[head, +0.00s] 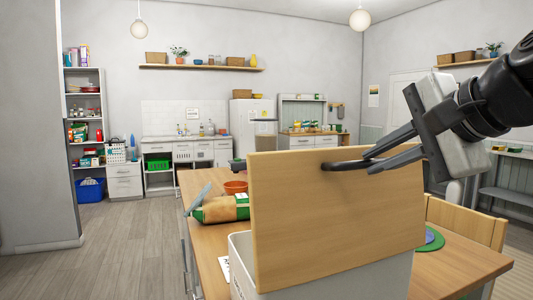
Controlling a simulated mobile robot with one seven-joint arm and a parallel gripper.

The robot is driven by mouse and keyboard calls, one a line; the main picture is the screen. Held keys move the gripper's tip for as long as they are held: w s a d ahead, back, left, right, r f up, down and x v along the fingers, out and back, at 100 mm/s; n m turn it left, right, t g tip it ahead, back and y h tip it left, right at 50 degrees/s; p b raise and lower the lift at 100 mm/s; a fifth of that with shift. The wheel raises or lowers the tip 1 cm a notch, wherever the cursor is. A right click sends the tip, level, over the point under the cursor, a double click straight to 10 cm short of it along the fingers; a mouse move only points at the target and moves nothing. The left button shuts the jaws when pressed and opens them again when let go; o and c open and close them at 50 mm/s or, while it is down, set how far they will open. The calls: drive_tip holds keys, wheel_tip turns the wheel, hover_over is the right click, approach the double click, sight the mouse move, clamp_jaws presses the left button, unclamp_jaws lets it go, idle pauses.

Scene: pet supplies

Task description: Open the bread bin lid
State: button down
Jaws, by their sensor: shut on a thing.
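The bread bin (258,272) is a white box at the front of the wooden table. Its light wooden lid (310,220) stands raised and steeply tilted, with its broad face towards me. My gripper (366,161) comes in from the upper right. Its dark fingers are shut at a dark handle (336,166) near the lid's upper edge. Where the fingers end and the handle begins is hard to tell. The inside of the bin is hidden behind the lid.
On the table (455,267), a brown and green bag (222,208) and an orange bowl (236,187) lie left of the lid. A round green and blue mat (433,240) lies to the right, near a wooden chair (465,220). The floor at left is clear.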

drive_tip(key=shift+s+f+g, duration=0.15)
drive_tip(key=shift+f, duration=0.45)
drive_tip(key=shift+s+f+g, duration=0.15)
drive_tip(key=shift+f, duration=0.45)
drive_tip(key=c, duration=1.8)
unclamp_jaws()
drive_tip(key=shift+w, duration=0.15)
drive_tip(key=shift+o, duration=0.2)
drive_tip(key=shift+d+r, duration=0.1)
drive_tip(key=shift+r, duration=0.05)
drive_tip(key=p+v, duration=0.4)
drive_tip(key=v, duration=1.3)
drive_tip(key=shift+s, duration=0.25)
